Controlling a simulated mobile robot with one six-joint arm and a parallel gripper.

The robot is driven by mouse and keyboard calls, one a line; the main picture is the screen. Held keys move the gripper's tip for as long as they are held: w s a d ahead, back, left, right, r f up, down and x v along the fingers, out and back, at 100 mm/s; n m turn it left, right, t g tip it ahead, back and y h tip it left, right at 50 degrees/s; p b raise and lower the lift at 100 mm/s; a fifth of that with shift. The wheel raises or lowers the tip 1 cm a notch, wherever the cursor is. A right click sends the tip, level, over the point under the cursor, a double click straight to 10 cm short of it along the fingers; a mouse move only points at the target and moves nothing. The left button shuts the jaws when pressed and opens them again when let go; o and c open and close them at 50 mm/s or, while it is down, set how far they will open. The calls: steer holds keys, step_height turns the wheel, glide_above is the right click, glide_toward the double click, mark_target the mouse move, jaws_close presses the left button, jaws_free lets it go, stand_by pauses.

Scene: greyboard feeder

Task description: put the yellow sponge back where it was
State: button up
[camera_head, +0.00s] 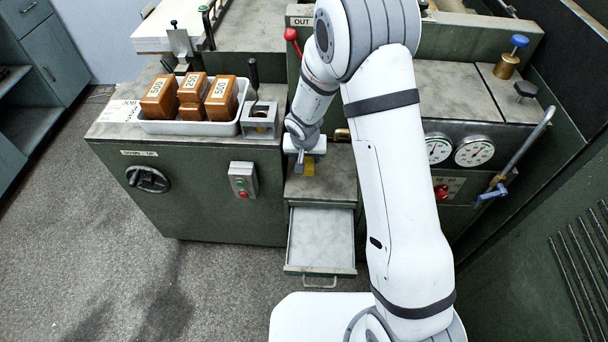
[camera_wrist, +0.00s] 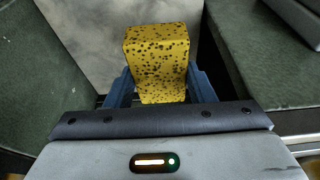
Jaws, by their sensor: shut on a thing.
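The yellow sponge (camera_wrist: 158,55), dotted with dark holes, is between the blue fingers of my gripper (camera_wrist: 160,88) in the wrist view. My gripper is shut on it, with a finger against each side. In the head view my gripper (camera_head: 306,170) is low over the grey step in the middle of the machine, and a small yellow part of the sponge (camera_head: 309,170) shows beside it. A pale grey surface lies behind the sponge in the wrist view. I cannot tell whether the sponge touches the surface below.
An open drawer (camera_head: 321,240) sticks out below the step. A white tray (camera_head: 190,127) with several brown numbered blocks stands on the left top, beside a small holder (camera_head: 259,120) with a dark-handled tool. Gauges (camera_head: 474,151) and a bent pipe (camera_head: 525,150) are at the right.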

mark_target(305, 180)
step_height(305, 180, down, 7)
steer(key=b, duration=0.3)
steer(key=shift+f, duration=0.15)
steer(key=shift+f, duration=0.1)
steer(key=shift+f, duration=0.15)
steer(key=o, duration=0.9)
steer(key=shift+o, duration=0.2)
